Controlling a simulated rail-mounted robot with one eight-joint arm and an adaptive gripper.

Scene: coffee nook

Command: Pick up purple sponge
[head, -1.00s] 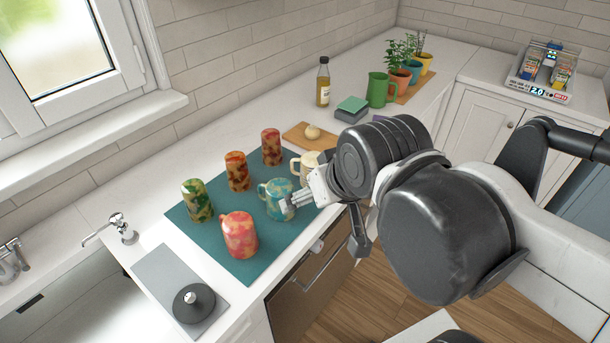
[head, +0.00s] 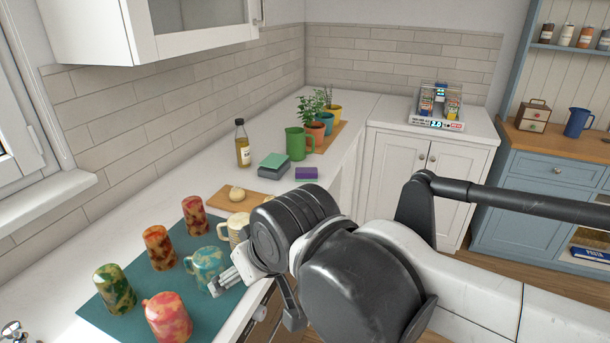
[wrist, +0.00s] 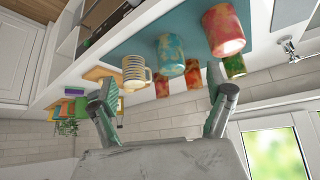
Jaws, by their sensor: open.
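The purple sponge (head: 307,173) lies on the white counter, right of a grey block with a green top. My gripper (head: 222,282) is open and empty, beside the teal mug (head: 207,264) near the counter's front edge, well to the near left of the sponge. In the wrist view its two fingers (wrist: 163,98) are spread apart with nothing held between them.
Several mottled mugs (head: 168,318) stand on a teal mat (head: 205,313). A cream mug (head: 238,228) and a cutting board (head: 254,200) lie between gripper and sponge.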

